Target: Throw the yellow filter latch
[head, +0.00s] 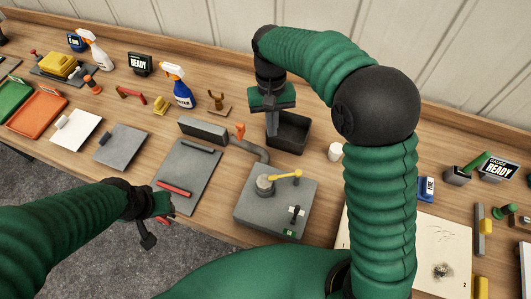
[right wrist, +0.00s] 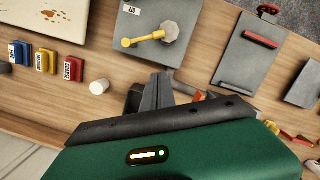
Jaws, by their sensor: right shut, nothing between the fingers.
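The yellow filter latch (head: 285,177) is a lever with a rounded tip, on a grey round hub (head: 265,184) on top of a grey block (head: 252,210). In the head view it points right from the hub. The right wrist view also shows the latch (right wrist: 145,39), apart from my fingers. My right gripper (head: 272,124) is shut and empty, pointing down above the bench, behind the block and beside a black bin. Its fingers also show in the right wrist view (right wrist: 157,90). My left gripper (head: 148,238) is at the bench's front edge, away from the latch; its jaw opening is unclear.
A black open bin (head: 290,132) stands behind the block. A grey pipe (head: 250,148) with an orange handle (head: 239,131) runs behind it to the left. A grey board (head: 187,180) with a red bar lies left.

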